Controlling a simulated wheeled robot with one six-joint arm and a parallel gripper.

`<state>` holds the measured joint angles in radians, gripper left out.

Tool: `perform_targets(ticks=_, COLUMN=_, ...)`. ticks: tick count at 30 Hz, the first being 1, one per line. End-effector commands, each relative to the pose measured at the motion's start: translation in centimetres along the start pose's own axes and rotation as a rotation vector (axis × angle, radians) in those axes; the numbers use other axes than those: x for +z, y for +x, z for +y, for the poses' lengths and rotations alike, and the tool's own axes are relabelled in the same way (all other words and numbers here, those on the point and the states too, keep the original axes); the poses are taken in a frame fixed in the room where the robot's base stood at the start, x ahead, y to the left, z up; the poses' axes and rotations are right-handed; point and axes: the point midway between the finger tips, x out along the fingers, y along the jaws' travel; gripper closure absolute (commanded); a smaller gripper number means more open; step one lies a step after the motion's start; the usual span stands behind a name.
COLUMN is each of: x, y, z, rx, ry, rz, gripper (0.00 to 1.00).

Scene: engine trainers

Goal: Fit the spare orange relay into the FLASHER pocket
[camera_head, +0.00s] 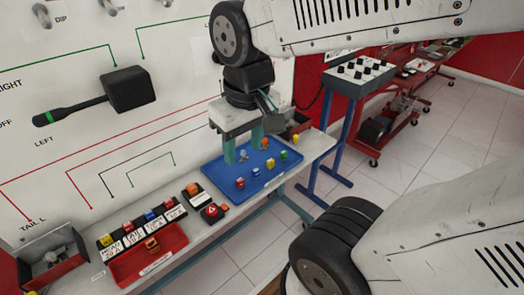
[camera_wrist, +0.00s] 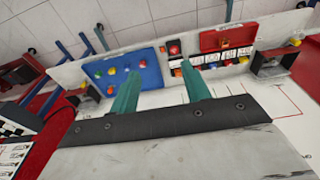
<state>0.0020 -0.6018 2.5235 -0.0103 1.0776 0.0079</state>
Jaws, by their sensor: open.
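My gripper (camera_head: 243,154) is open and empty, its two green fingers pointing down over the left part of the blue tray (camera_head: 222,181). The fingers also show in the wrist view (camera_wrist: 161,68), apart from each other. An orange relay (camera_head: 265,142) lies in the tray's far part, just right of the fingers. Another orange relay (camera_head: 152,244) lies in the red tray (camera_head: 172,247). Labelled pockets (camera_head: 139,233) hold yellow, red and blue pieces. An orange piece (camera_head: 193,189) sits in a dark block beside them. I cannot read which label says FLASHER.
Several coloured relays, including a green one (camera_head: 283,154) and a yellow one (camera_head: 270,163), lie in the blue tray. A red hazard-marked switch (camera_head: 211,211) stands left of it. Open bins stand at both ends of the bench. The wiring panel (camera_head: 70,140) rises behind.

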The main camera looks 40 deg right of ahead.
Motion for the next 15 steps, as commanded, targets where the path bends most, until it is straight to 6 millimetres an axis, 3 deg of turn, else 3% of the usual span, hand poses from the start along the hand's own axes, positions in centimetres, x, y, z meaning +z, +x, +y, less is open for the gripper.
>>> perform_targets(ticks=3, x=3.0, y=-1.4, z=0.2, rx=-0.003, ry=-0.002, rz=-0.01, gripper=0.53)
perform_targets(ticks=6, x=4.5, y=-1.9, z=-0.1, rx=-0.005, ry=-0.002, rz=-0.022, gripper=0.53)
perform_targets(ticks=15, x=5.1, y=-2.1, z=-0.1, rx=-0.006, ry=-0.004, rz=-0.029, gripper=0.53)
